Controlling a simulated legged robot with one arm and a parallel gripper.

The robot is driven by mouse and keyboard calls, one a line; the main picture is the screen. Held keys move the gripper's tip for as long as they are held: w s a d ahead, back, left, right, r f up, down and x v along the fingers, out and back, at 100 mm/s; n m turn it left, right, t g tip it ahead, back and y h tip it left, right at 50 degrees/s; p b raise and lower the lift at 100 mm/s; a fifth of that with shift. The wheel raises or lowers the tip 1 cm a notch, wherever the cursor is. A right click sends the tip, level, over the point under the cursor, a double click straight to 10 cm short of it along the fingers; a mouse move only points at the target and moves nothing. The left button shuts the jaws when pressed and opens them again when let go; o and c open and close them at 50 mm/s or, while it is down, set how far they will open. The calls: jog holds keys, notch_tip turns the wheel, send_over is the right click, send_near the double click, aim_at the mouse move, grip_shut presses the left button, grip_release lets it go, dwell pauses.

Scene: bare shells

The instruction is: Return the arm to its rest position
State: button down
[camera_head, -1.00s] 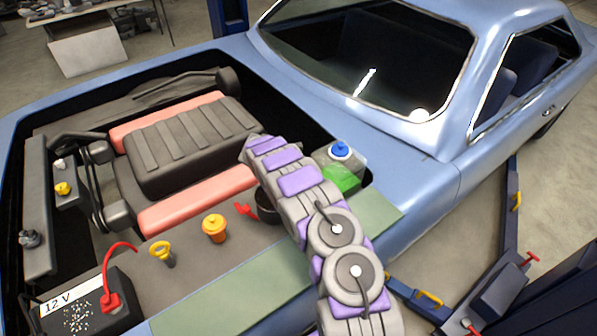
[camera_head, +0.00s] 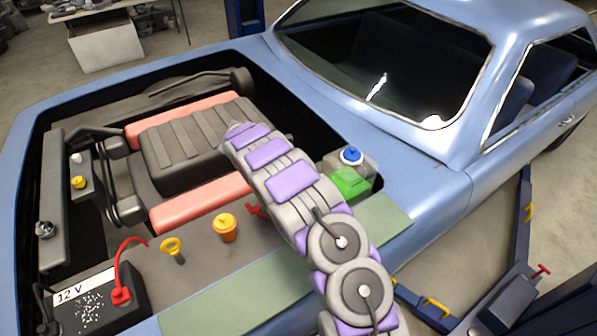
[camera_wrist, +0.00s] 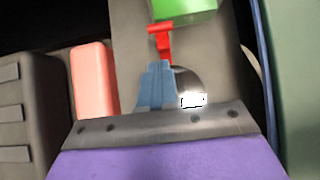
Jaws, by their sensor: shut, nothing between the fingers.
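My arm (camera_head: 291,182) reaches from the lower right over the open engine bay, its far end above the dark ribbed engine cover (camera_head: 190,150). My gripper is hidden behind the arm in the head view. In the wrist view my gripper (camera_wrist: 155,68) shows as blue fingers closed together, with nothing held. A red lever (camera_wrist: 161,36) appears just beyond the fingertips; whether they touch cannot be told. The lever also shows partly in the head view (camera_head: 254,210), left of the arm.
A green box (camera_head: 349,182) and a blue-capped reservoir (camera_head: 352,156) stand right of the arm. An orange cap (camera_head: 224,227), a yellow ring handle (camera_head: 171,246) and a 12 V battery (camera_head: 95,303) lie left. A lift arm (camera_head: 508,298) stands right of the car.

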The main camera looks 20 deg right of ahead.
jog(key=w+v, duration=0.1)
jog(key=v, duration=0.4)
jog(key=s+d+r+m+g+y+b, duration=0.1)
jog(key=s+d+r+m, duration=0.1)
jog(key=s+r+m, duration=0.75)
jog(key=s+d+r+m+g+y+b, duration=0.15)
jog(key=s+r, duration=0.35)
jog(key=s, duration=0.9)
jog(key=s+a+m+y+b, duration=0.1)
jog(key=s+a+m, duration=0.2)
jog(key=s, duration=0.7)
jog(key=s+a+f+m+y+b, duration=0.1)
jog(key=s+a+m+y, duration=0.1)
jog(key=s, duration=0.8)
jog(key=s+a+m+y+b, duration=0.1)
jog(key=s+a+m, duration=0.3)
jog(key=s, duration=0.6)
jog(key=a+g+y, duration=0.1)
jog(key=a, duration=0.1)
jog(key=shift+s+a+f, duration=0.2)
jog(key=shift+a+f, duration=0.1)
jog(key=shift+f, duration=0.1)
